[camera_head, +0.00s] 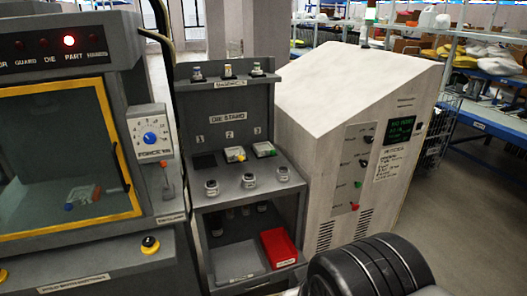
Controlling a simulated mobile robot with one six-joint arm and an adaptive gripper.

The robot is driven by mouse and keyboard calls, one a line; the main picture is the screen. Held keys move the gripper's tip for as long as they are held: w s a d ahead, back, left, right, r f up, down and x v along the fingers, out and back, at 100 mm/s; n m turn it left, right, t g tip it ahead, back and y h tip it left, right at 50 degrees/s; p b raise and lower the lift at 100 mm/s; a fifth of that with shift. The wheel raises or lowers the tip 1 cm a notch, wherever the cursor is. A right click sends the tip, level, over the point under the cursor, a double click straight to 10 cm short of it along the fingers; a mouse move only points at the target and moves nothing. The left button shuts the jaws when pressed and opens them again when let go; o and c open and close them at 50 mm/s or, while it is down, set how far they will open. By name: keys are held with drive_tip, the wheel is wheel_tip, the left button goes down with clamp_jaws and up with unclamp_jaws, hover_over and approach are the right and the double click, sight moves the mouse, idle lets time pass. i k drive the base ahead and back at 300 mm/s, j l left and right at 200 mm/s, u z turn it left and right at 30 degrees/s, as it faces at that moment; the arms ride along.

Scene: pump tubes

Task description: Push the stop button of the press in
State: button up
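The press (153,85) is the dark grey machine at the left, with a yellow-framed window (118,135). A red lamp (69,40) marked PART is lit on its top panel. On its right side are a white panel with a blue dial (150,138) and a small red-topped part (165,164) below it. A black button on a yellow collar (150,244) sits on the lower front ledge, and another (2,275) is cut by the left edge. I cannot tell which part is the stop button. My gripper is not in view; a black rounded part of my arm shows at the bottom right.
A grey die stand (225,126) beside the press holds several small jars and a red bin (279,248). A pale cabinet (310,140) to its right has red and green controls and a screen. Loaded shelves stand behind; open floor lies at right.

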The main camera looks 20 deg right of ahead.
sight(356, 206)
drive_tip(key=z, duration=1.3)
drive_tip(key=i+l, duration=0.1)
drive_tip(key=i, duration=0.35)
drive_tip(key=i+l, duration=0.1)
drive_tip(key=i, duration=0.35)
drive_tip(key=i+l+u, duration=0.1)
drive_tip(key=i, duration=0.3)
